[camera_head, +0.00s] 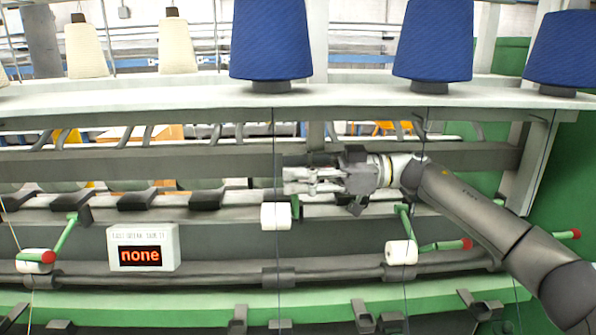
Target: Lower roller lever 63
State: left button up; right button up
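My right gripper (287,180) reaches in from the right, its fingers pointing left, just above the middle white roller (276,216). Its fingers look close together; I cannot tell whether they are open or shut. A green lever part (295,206) shows beside that roller, below the fingers; its red tip is not visible. Other green levers with red tips stand at the left (65,235) and right (440,246), each by a white roller. No number 63 is readable, so I cannot tell which lever it names. My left gripper is not in view.
A sign reading "none" (142,247) sits between the left and middle rollers. Blue cones (271,40) and cream cones (88,48) stand on the upper shelf (180,104). Thin yarns hang down in front of the rollers. A green panel (565,180) bounds the right side.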

jog(key=shift+w, duration=0.15)
jog(key=c, duration=0.6)
grip_shut()
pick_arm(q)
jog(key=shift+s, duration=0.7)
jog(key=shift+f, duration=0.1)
